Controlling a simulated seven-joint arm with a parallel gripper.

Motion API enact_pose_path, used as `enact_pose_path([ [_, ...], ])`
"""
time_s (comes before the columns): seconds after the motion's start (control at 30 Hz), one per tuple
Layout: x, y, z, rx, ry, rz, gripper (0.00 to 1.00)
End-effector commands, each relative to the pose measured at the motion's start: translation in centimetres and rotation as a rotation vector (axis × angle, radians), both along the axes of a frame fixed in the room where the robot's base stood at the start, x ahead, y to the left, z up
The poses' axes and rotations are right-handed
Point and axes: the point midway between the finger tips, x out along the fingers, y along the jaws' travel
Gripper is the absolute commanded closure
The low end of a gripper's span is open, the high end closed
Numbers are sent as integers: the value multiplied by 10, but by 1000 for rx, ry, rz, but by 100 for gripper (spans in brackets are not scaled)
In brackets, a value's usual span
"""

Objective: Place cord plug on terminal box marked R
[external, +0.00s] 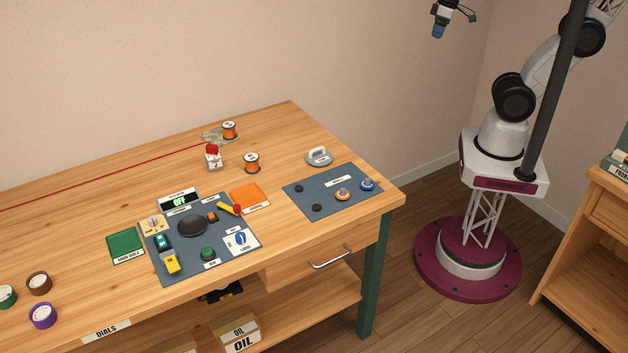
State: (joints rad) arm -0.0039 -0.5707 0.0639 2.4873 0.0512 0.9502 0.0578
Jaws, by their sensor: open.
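A red cord (110,178) runs along the back of the wooden table from the left picture edge. It reaches a small red piece (211,149), apparently the plug, at the top of a small white box (214,161). The box has a dark mark on its front, too small to read. I cannot make out any box marked R. My gripper (438,31) hangs at the top of the picture, high above and right of the table, far from the plug. It is open, with nothing seen in it; its blue-tipped end points down.
Orange spools (251,162) stand near the white box, one on a grey patch behind it. A blue-grey mat (165,262) with a dial panel lies in front. Another mat (329,203) with knobs and a grey handle (319,157) are to the right. Round tapes lie at left.

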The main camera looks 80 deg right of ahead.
Motion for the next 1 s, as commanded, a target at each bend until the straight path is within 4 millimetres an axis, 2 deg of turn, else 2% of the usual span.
enact_pose_path([
  [0.1,-17,-7,-6,-35,-13,27,35],
  [0.3,-29,-12,-11,-65,-21,51,35],
  [1.0,-30,-13,-11,-66,-22,51,35],
])
